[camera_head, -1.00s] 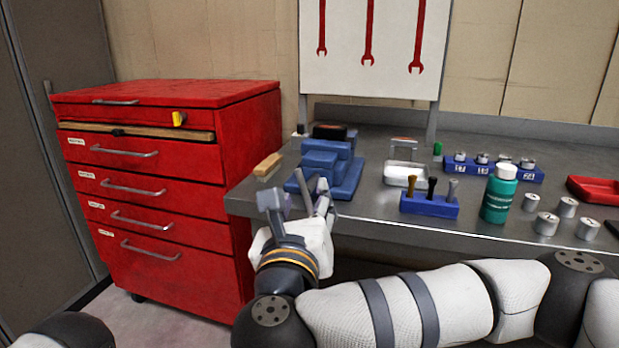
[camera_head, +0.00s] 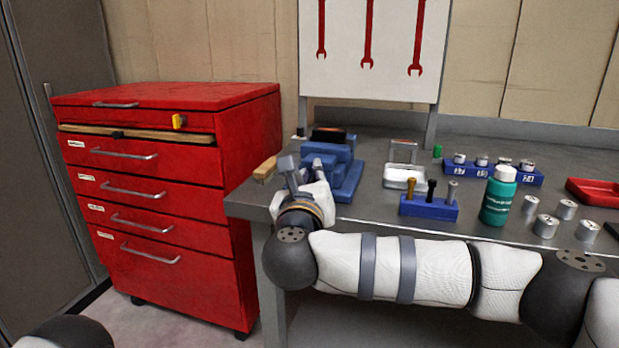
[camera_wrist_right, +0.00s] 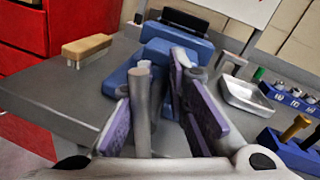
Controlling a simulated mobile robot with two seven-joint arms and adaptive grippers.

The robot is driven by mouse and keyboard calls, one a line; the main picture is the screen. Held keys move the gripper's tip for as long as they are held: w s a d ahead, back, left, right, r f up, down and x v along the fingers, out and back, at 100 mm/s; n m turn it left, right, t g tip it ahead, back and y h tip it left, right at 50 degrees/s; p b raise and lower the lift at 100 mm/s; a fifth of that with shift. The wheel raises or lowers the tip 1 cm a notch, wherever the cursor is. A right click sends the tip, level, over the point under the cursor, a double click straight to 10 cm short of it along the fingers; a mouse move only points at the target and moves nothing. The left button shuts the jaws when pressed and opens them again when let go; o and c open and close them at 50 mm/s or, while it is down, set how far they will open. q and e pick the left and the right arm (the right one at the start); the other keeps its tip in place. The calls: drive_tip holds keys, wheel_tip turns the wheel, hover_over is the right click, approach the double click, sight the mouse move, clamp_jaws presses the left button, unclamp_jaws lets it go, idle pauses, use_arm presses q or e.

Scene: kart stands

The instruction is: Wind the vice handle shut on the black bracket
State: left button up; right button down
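The blue vice (camera_head: 345,175) stands at the left end of the bench, and it also shows in the right wrist view (camera_wrist_right: 170,52). The black bracket (camera_head: 329,134) is at the top of the vice, between its jaws as far as I can tell (camera_wrist_right: 185,20). The vice handle (camera_wrist_right: 140,110), a grey bar, stands between the purple-padded fingers of my right gripper (camera_wrist_right: 160,120). The fingers are apart, with a gap beside the bar. My right gripper (camera_head: 302,172) is at the vice's front and hides the handle in the head view. My left gripper is out of view.
A wooden-backed brush (camera_head: 265,168) lies on the bench left of the vice. Right of it are a metal tray (camera_head: 404,183), a blue tool holder (camera_head: 429,209) and a green bottle (camera_head: 498,194). A red drawer cabinet (camera_head: 170,190) stands left of the bench.

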drive_tip(key=shift+s+a+r+n+p, duration=0.1)
drive_tip(key=shift+a+r+n+p, duration=0.05)
drive_tip(key=shift+a+n+p, duration=0.2)
drive_tip(key=shift+d+f, duration=0.1)
drive_tip(key=shift+f, duration=0.25)
drive_tip(key=shift+f+y, duration=0.2)
drive_tip(key=shift+y, duration=0.1)
idle(0.4)
drive_tip(key=c, duration=1.4)
unclamp_jaws()
drive_tip(key=shift+a, duration=0.25)
drive_tip(key=shift+r, duration=0.1)
drive_tip(key=shift+d+r, duration=0.1)
drive_tip(key=shift+d, duration=0.05)
drive_tip(key=s, duration=0.8)
drive_tip(key=s+a, duration=0.1)
drive_tip(key=s, duration=0.3)
drive_tip(key=shift+a, duration=0.1)
